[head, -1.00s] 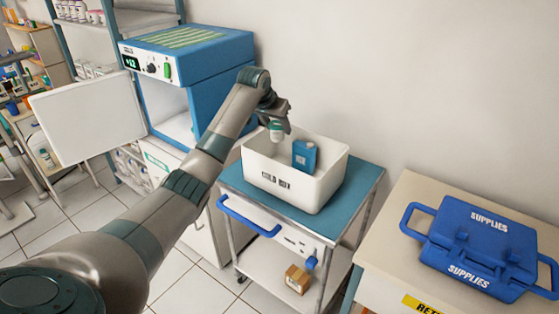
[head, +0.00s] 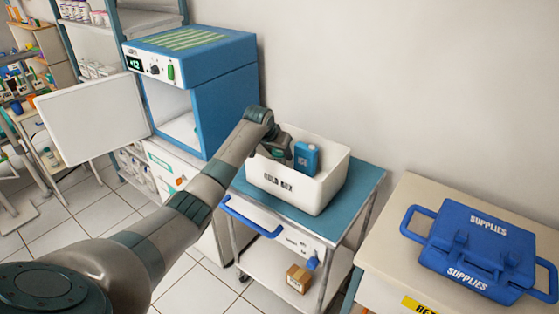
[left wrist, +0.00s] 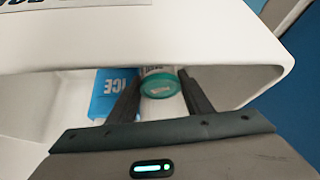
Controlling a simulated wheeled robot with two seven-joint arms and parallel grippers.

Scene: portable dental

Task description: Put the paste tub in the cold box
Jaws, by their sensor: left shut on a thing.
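The cold box (head: 300,189) is a white open bin marked COLD BOX on the blue-topped cart. My left gripper (head: 277,150) reaches down inside it at its left part. In the left wrist view my left gripper (left wrist: 158,98) is shut on the paste tub (left wrist: 160,83), a small white tub with a teal lid. The tub is inside the box walls; whether it touches the floor I cannot tell. In the head view the tub is hidden behind the gripper and the box wall. A blue ice pack (head: 307,158) stands in the box, beside the tub. My right gripper is not in view.
A blue cooler (head: 190,85) with its white door (head: 92,118) open stands left of the cart (head: 345,205). A blue supplies case (head: 475,250) lies on the table at right. A small cardboard box (head: 299,278) sits on the cart's lower shelf.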

